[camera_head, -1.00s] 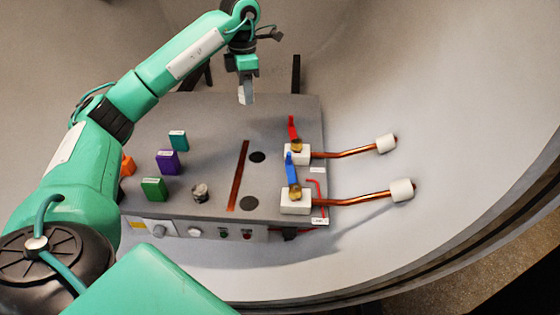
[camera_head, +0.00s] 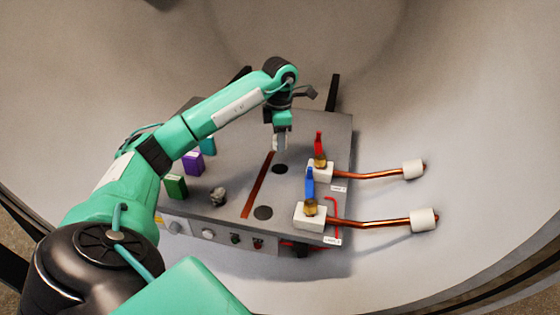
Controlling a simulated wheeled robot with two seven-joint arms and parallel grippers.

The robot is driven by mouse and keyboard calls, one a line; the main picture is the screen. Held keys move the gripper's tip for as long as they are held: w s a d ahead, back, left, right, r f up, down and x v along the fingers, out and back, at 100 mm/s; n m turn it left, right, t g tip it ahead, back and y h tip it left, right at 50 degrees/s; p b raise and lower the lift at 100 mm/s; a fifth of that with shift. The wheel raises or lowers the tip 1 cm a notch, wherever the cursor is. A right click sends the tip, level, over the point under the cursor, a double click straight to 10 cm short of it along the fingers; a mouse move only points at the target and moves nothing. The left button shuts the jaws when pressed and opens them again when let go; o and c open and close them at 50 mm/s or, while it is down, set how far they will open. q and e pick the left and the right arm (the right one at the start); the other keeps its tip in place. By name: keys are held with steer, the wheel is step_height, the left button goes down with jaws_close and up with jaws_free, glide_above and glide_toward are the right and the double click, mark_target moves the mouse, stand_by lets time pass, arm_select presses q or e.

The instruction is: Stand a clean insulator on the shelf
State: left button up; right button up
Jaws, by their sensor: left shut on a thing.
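My left gripper (camera_head: 281,138) is shut on a small whitish piece (camera_head: 279,143), which looks like an insulator and points downward. The piece is over the grey shelf top (camera_head: 238,172), just behind the rear black disc (camera_head: 280,169). I cannot tell whether its lower end touches the shelf. A second black disc (camera_head: 263,213) lies nearer the front. A mottled grey-white lump (camera_head: 218,196) sits on the shelf left of the brown strip (camera_head: 258,186); it may be another insulator. My right gripper is not in view.
Green (camera_head: 176,187), purple (camera_head: 193,162) and teal (camera_head: 208,146) blocks stand at left, close to my arm. Red (camera_head: 319,143) and blue (camera_head: 310,182) levers rise from white blocks at right. Copper rods (camera_head: 370,175) with white ends (camera_head: 412,169) stick out beyond the shelf.

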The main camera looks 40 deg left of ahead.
mark_target(279, 169)
arm_select(q)
step_height(279, 169, down, 4)
steer(key=shift+r, duration=0.15)
steer(key=shift+f, duration=0.6)
step_height(279, 169, down, 3)
steer(key=shift+r, duration=0.2)
steer(key=shift+f, duration=0.35)
steer(key=o, duration=0.6)
steer(key=shift+f, duration=0.1)
steer(key=o, duration=0.4)
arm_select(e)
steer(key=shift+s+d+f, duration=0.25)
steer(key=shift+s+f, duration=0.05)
